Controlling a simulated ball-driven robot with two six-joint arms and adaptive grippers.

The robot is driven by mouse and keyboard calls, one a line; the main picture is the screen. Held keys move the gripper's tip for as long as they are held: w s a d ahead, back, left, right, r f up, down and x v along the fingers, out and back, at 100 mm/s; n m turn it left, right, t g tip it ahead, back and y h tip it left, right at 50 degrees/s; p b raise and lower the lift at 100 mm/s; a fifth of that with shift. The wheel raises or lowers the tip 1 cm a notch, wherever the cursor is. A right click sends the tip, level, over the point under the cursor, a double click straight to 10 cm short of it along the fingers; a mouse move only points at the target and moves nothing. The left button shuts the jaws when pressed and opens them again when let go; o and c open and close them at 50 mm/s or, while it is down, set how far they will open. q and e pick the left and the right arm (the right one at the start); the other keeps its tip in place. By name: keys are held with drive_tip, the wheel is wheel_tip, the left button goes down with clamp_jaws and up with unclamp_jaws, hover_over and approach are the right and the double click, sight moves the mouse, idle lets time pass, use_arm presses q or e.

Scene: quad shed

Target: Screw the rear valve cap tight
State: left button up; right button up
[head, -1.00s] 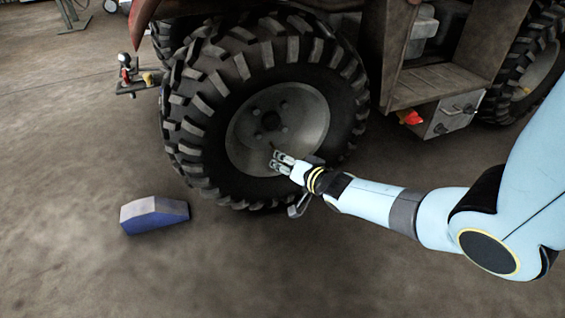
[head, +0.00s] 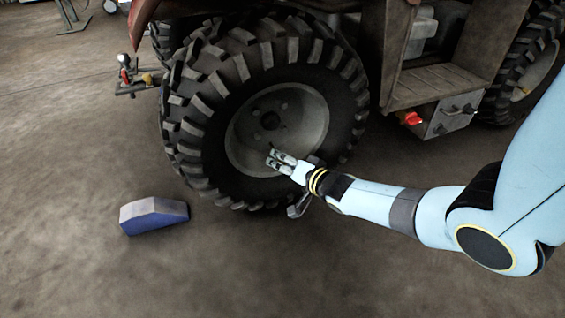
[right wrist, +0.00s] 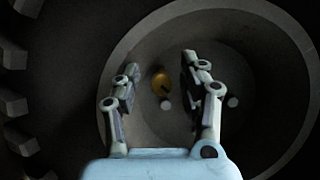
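The rear wheel's pale rim (head: 305,115) faces me inside a big black lugged tyre (head: 200,120). My right gripper (head: 271,158) is in front of the lower part of the rim, and its two fingers are apart. In the right wrist view the open gripper (right wrist: 155,85) has a small brass-coloured round piece (right wrist: 160,79) showing in the gap between its fingers. This seems to be the valve cap, with a dark short piece at its lower edge. I see no finger touching it. In the head view the cap is too small to make out. My left gripper is not in view.
A blue and grey wedge block (head: 155,216) lies on the floor left of the tyre. A grey box with a red part (head: 441,119) hangs under the footboard at the right. A bracket with small fittings (head: 137,86) juts out at the left. The front floor is clear.

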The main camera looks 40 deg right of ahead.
drive_tip(key=v, duration=1.2)
idle(0.4)
